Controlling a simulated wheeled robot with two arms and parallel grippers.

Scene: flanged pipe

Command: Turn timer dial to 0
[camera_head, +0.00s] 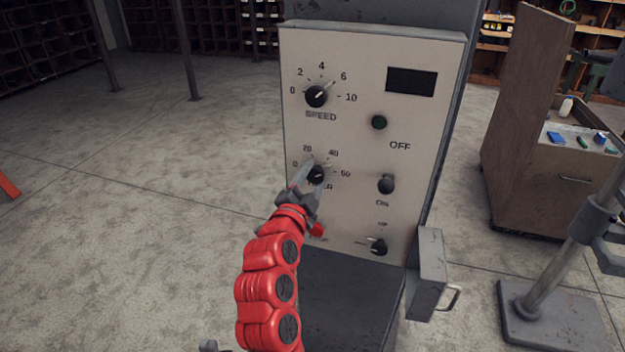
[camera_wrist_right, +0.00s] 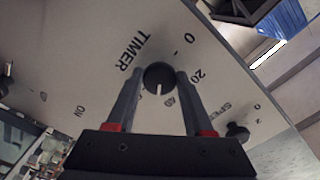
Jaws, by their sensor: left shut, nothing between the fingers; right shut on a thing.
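The timer dial (camera_head: 317,174) is a round black knob on the panel, below the speed dial. In the right wrist view the timer dial (camera_wrist_right: 159,76) sits between the fingers of my right gripper (camera_wrist_right: 160,80). Its white mark points down in that view, close to the 40 label. In the head view my right gripper (camera_head: 307,178) reaches up to the dial and covers part of the TIMER lettering. It is shut on the dial. Only a small grey tip of my left gripper (camera_head: 208,345) shows at the bottom edge, shut and empty.
A grey box with a handle (camera_head: 428,272) juts out at lower right.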

